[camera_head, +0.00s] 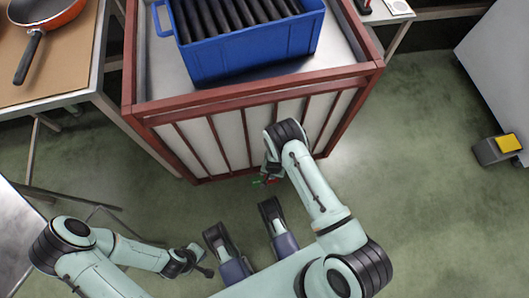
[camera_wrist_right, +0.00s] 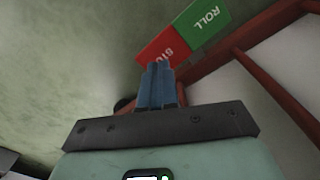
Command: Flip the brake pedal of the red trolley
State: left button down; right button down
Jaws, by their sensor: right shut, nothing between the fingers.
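The red trolley (camera_head: 247,96) stands ahead of me, with a red frame and pale slatted sides. Its brake pedal (camera_wrist_right: 185,38) shows in the right wrist view as a red half marked STOP beside a green half marked ROLL. In the head view the pedal (camera_head: 264,182) is a small red and green piece low at the trolley's near side. My right gripper (camera_wrist_right: 159,68) is shut and empty, its blue fingertips overlapping the red half in the picture; contact cannot be told. My left gripper (camera_head: 202,261) is at the lower left, away from the trolley; its jaw state is unclear.
A blue crate (camera_head: 252,55) with dark upright items sits on the trolley. A table with an orange pan (camera_head: 45,14) stands at the left. A grey device with a yellow top (camera_head: 508,143) is at the right. Green floor is clear right of the trolley.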

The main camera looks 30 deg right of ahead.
jog(key=shift+f+b, duration=1.2)
jog(key=shift+f, duration=0.05)
dwell(0.8)
jog(key=shift+f, duration=0.25)
jog(key=shift+r, duration=0.1)
jog(key=shift+r+p, duration=2.5)
jog(key=shift+r, duration=0.95)
